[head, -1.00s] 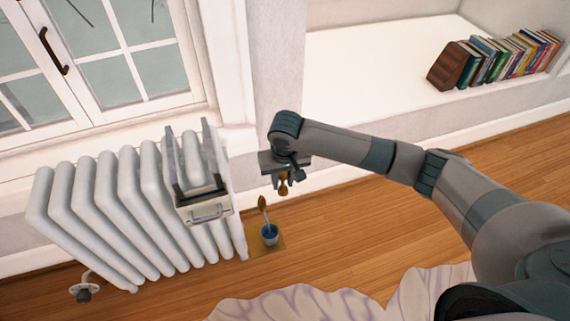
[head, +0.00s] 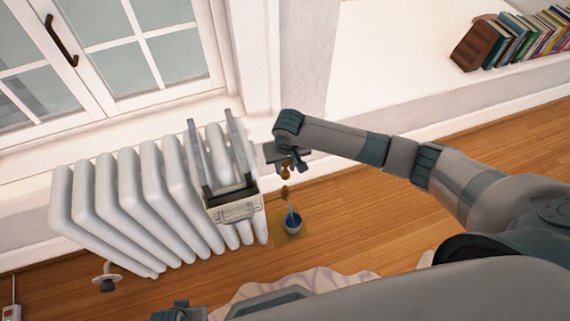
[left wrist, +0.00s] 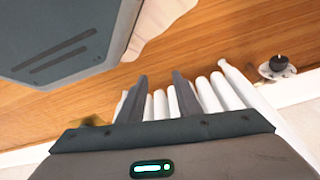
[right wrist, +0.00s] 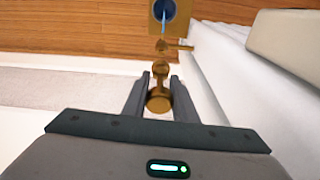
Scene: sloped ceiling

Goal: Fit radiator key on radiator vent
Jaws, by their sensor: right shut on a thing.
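The white radiator (head: 150,200) stands under the window. The brass vent (head: 285,191) sticks out from its right end, and it also shows in the right wrist view (right wrist: 161,46). My right gripper (head: 287,166) is shut on the brass radiator key (right wrist: 160,73), whose round knob sits between the fingers. The key is just above the vent and nearly in line with it; I cannot tell whether they touch. My left gripper (left wrist: 160,80) has its fingers apart with nothing between them, with the radiator beyond them.
A small cup with blue inside (head: 292,223) stands on a tan mat (head: 290,239) below the vent. A valve (head: 106,282) is at the radiator's lower left. Books (head: 515,35) stand on the white ledge.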

